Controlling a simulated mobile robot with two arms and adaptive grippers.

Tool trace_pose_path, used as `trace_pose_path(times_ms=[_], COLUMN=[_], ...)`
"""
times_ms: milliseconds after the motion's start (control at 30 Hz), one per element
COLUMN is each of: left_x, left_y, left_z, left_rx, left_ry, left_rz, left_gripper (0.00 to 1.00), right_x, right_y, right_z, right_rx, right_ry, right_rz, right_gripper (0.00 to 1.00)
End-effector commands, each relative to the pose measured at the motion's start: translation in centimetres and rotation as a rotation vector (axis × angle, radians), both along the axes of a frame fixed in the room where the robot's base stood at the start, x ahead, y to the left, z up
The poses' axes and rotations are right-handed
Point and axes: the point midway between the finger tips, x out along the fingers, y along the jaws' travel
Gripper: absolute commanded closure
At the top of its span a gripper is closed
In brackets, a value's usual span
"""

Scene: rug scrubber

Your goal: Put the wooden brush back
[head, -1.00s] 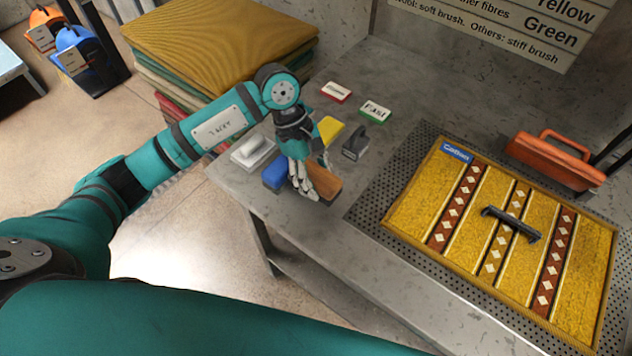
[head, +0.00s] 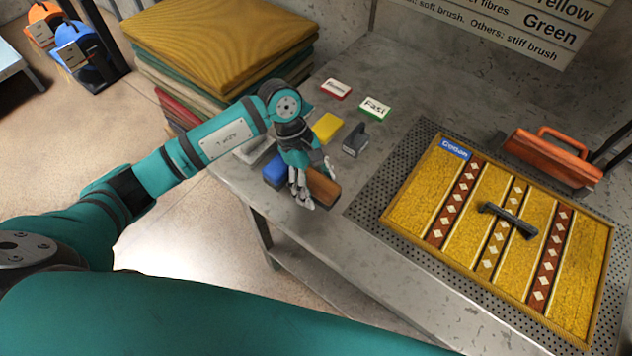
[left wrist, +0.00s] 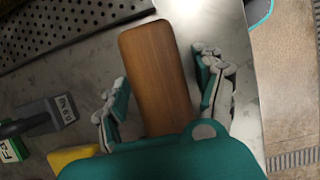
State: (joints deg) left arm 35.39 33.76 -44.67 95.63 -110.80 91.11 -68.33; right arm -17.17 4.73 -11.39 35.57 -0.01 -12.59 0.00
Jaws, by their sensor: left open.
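The wooden brush (head: 323,187) lies on the grey metal table near its front edge, just right of a blue block. In the left wrist view the brush (left wrist: 158,75) is a plain brown block lying between my fingers. My left gripper (head: 312,188) is open over the brush, fingers pointing down. In the left wrist view the left gripper (left wrist: 162,95) has one finger on each side of the brush, with gaps showing. The near end of the brush is hidden behind the gripper's palm. My right gripper is not in view.
Around the brush stand a blue block (head: 275,171), a yellow block (head: 327,127) and a grey handled tool (head: 356,141). A yellow patterned rug (head: 408,206) lies on the perforated panel at right, with a dark handle on it. Folded rugs (head: 220,40) are stacked behind my arm.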

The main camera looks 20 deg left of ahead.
Motion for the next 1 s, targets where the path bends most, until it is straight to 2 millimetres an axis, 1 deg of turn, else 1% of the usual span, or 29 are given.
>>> trace_pose_path(times_ms=[167,233,367,600,700,800,1000], left_x=[0.0,0.2,0.7,1.3,1.5,1.6,1.7], left_y=[0.0,0.3,1.3,3.1,3.7,4.1,4.4], left_z=[0.5,0.8,3.0,7.8,9.4,10.5,11.4], left_rx=[0.000,0.000,0.001,0.001,0.000,0.000,0.000], left_ry=[0.000,-0.004,-0.008,-0.007,-0.005,-0.003,0.000], left_rz=[0.000,0.001,0.001,0.000,0.001,0.001,0.000], left_gripper=[0.31,0.31,0.31,0.31,0.31,0.31,0.31], right_x=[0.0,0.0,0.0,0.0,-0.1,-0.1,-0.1], right_y=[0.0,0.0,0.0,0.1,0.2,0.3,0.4], right_z=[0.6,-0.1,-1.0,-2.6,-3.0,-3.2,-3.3], right_rx=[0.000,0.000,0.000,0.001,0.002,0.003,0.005], right_ry=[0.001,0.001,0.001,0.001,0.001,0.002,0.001], right_rz=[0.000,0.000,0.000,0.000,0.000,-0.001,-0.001], right_gripper=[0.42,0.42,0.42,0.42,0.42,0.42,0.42])
